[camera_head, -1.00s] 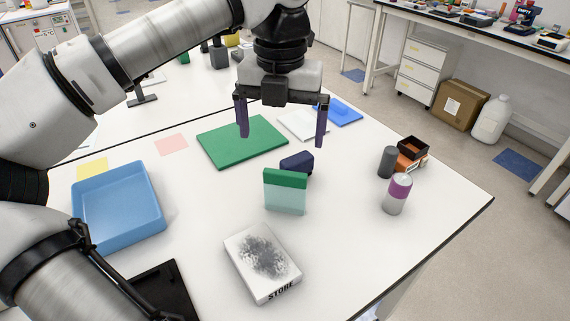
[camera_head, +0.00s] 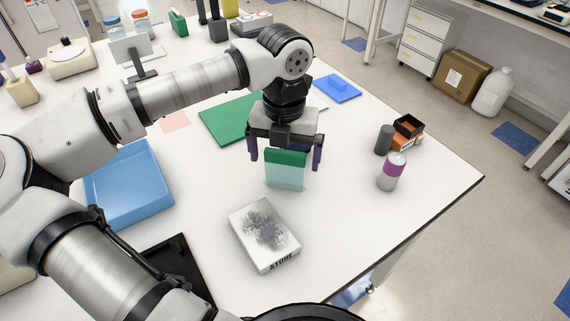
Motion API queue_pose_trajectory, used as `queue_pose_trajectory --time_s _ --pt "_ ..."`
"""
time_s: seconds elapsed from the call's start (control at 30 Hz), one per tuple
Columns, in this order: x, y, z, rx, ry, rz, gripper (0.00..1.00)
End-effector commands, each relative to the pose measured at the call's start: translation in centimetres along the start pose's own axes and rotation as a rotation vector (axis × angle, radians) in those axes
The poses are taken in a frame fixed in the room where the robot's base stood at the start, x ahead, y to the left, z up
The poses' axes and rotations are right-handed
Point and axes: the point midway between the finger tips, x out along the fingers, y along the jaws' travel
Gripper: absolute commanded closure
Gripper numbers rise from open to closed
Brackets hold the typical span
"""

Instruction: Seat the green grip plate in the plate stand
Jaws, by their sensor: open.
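The green grip plate (camera_head: 285,178) stands upright on the white table, with a dark green upper band and a pale translucent green lower part. My gripper (camera_head: 285,164) is open, with its two purple fingers pointing down. In the picture one finger is left and one right of the plate's green band, with visible gaps, so they appear not to touch it. The dark blue object seen behind the plate earlier is now hidden by my gripper. I cannot tell for sure which thing is the plate stand.
A white box marked STORE (camera_head: 264,235) lies in front of the plate. A blue tray (camera_head: 128,195) is at left, a green mat (camera_head: 222,122) behind. A purple-and-white can (camera_head: 392,172), a dark cylinder (camera_head: 384,140) and an orange-black box (camera_head: 408,131) stand at right. Table between is clear.

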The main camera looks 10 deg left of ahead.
Motion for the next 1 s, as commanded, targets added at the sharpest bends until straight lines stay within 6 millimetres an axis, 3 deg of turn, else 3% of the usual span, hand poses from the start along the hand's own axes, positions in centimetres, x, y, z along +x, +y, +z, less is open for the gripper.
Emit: queue_pose_trajectory --time_s 0.2,0.47,0.83,0.9,1.0 --pt "2.4 -0.1 0.1 0.0 0.001 0.0 0.0" --pt "2.7 -0.1 0.1 0.0 0.0 0.001 0.01" --pt "2.6 -0.1 0.1 0.0 0.0 0.001 0.5" --pt "2.6 -0.1 0.1 0.0 -0.001 0.001 0.56" --pt "2.6 -0.1 0.1 0.0 -0.001 0.001 0.56"
